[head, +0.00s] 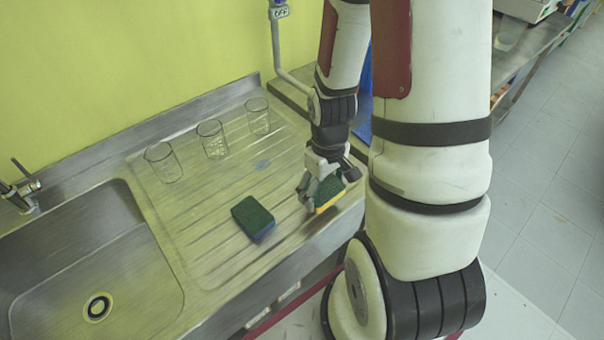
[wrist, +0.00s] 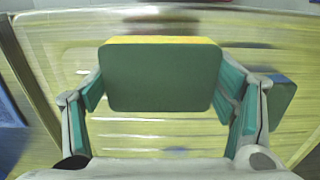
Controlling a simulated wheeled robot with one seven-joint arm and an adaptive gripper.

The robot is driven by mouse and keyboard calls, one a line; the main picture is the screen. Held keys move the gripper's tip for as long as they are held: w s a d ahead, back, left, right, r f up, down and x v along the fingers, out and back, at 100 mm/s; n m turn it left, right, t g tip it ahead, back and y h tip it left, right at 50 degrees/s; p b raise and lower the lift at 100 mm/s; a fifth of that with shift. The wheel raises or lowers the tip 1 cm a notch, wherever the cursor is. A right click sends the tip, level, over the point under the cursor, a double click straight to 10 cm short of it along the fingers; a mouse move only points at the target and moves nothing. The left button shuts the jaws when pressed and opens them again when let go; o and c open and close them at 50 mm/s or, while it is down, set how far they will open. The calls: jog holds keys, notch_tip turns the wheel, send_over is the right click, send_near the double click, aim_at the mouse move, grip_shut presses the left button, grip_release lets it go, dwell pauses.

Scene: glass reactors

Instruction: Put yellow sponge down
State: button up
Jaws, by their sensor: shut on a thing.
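The yellow sponge (head: 328,193) has a dark green scouring side. It is held between the fingers of my gripper (head: 322,183), over the right end of the ribbed steel drainboard. In the wrist view the sponge (wrist: 160,75) shows mostly its green face, with a yellow strip along the top edge. My gripper's fingers (wrist: 160,98) press on its left and right sides. The head view does not clearly show whether the sponge touches the drainboard.
A second sponge, green and blue (head: 253,217), lies on the drainboard (head: 205,245) left of my gripper; it also shows in the wrist view (wrist: 280,97). Three glass beakers (head: 211,139) stand along the back. A sink basin (head: 90,270) is at the left. Drainboard between the sponges is clear.

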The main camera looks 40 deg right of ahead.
jog(key=w, duration=0.2)
jog(key=w+d, duration=0.1)
jog(key=w, duration=0.2)
jog(key=w+d+p, duration=0.1)
jog(key=w, duration=0.1)
jog(key=shift+w+f, duration=0.3)
jog(key=shift+f, duration=1.85)
jog(key=shift+f, duration=0.15)
jog(key=o, duration=1.2)
jog(key=s+a+r+t, duration=0.1)
jog(key=a+r, duration=0.2)
jog(key=r, duration=1)
jog(key=s+a+r+t, duration=0.15)
jog(key=a+r, duration=0.25)
jog(key=r, duration=0.9)
jog(key=s+a+r+t, duration=0.3)
jog(key=s+a+r, duration=0.4)
jog(key=s+r, duration=0.2)
jog(key=shift+s+r+m, duration=0.35)
jog(key=shift+s+m, duration=0.05)
